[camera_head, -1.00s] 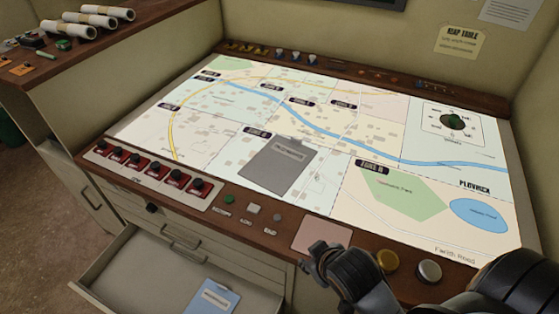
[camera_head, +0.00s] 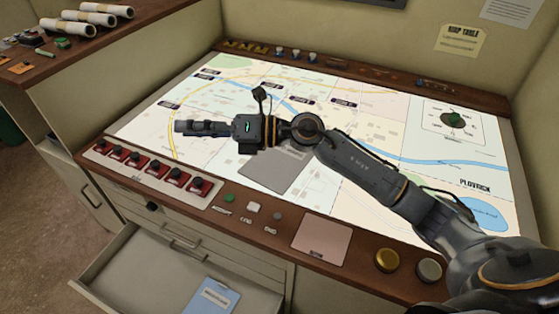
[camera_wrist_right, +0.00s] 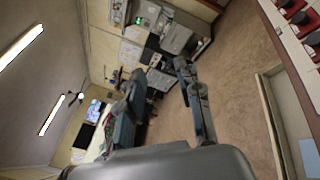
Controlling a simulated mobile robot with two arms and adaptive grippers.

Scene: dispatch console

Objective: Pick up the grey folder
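The grey folder (camera_head: 277,172) lies flat on the lit map table (camera_head: 345,205). My right forearm and wrist pass over it and hide its upper part. My right gripper (camera_head: 182,127) is to the left of the folder, above the map, and points left. In the right wrist view, its two fingers (camera_wrist_right: 160,70) are apart with nothing between them, and the folder does not show there. My left gripper is not in view.
A row of red switches (camera_head: 153,167) lines the table's front left edge. An open drawer (camera_head: 150,275) below holds a blue folder (camera_head: 212,297). Rolled papers (camera_head: 95,18) lie on the side counter. A dial (camera_head: 453,120) sits at the map's right.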

